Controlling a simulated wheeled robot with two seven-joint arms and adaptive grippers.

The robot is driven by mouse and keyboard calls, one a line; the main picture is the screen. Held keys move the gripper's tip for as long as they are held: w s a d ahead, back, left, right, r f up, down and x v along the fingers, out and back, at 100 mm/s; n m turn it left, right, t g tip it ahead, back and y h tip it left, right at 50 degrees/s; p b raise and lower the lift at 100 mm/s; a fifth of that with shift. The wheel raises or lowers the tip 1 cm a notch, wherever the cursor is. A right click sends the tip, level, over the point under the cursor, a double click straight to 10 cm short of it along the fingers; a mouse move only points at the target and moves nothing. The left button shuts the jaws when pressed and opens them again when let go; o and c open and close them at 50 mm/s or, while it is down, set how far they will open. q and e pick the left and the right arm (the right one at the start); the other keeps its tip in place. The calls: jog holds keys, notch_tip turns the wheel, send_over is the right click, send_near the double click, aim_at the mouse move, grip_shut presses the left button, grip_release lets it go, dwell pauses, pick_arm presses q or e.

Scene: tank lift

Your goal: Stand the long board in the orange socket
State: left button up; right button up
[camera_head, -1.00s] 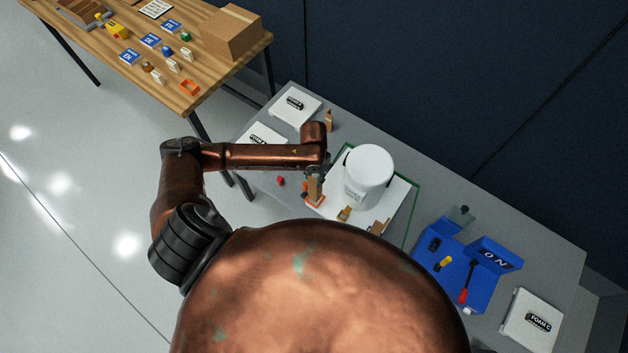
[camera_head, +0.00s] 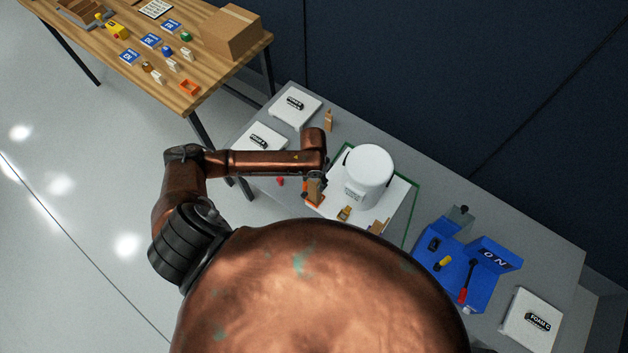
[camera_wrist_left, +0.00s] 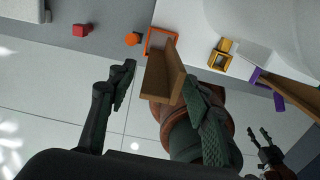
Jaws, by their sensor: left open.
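The long brown board (camera_head: 314,188) stands in the orange socket (camera_head: 314,201) on the white plate in the head view. In the left wrist view the board (camera_wrist_left: 164,75) rises from the orange socket (camera_wrist_left: 160,36) toward the camera. My left gripper (camera_wrist_left: 158,70) is open, its dark fingers spread on either side of the board; the right finger looks close to it, and contact cannot be told. In the head view the left gripper (camera_head: 317,172) is small beside the board. My right gripper (camera_wrist_left: 259,132) shows at the lower right of the wrist view, fingers apart.
A white tank (camera_head: 369,178) stands right of the board. A yellow socket (camera_head: 345,213) and a purple socket with another board (camera_wrist_left: 262,80) are near. A red block (camera_head: 280,181) lies left. A blue device (camera_head: 465,265) sits farther right.

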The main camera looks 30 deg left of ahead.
pick_arm(q)
notch_tip(320, 180, up, 12)
jog(key=shift+r, duration=0.15)
dwell(0.4)
jog(key=shift+a, duration=0.1)
